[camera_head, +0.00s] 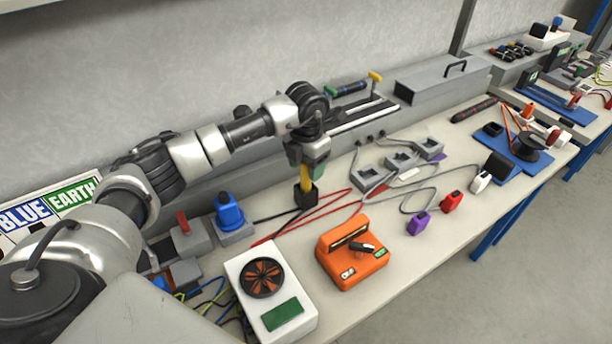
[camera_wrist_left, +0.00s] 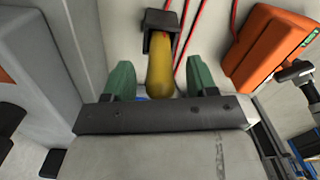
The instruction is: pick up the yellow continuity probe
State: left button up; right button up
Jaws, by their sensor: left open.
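The yellow continuity probe (camera_head: 306,178) stands upright in a small black holder (camera_head: 306,197) on the bench. My left gripper (camera_head: 307,165) is right above it, pointing down. In the left wrist view the yellow probe (camera_wrist_left: 161,75) lies between the two green fingers of the left gripper (camera_wrist_left: 160,82), with a gap showing on each side. The fingers are open and do not appear to touch it. The probe's lower end sits at the black holder (camera_wrist_left: 161,28). My right gripper is not in view.
An orange tester (camera_head: 352,255) stands right of the probe, and a white meter unit (camera_head: 272,290) in front. Red leads (camera_head: 330,212) run across the bench near the holder. A blue connector (camera_head: 229,212) is to the left. Grey sockets (camera_head: 400,163) lie behind right.

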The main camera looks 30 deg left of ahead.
pick_arm(q)
jog(key=shift+f, duration=1.15)
jog(key=c, duration=1)
jog(key=shift+r, duration=0.1)
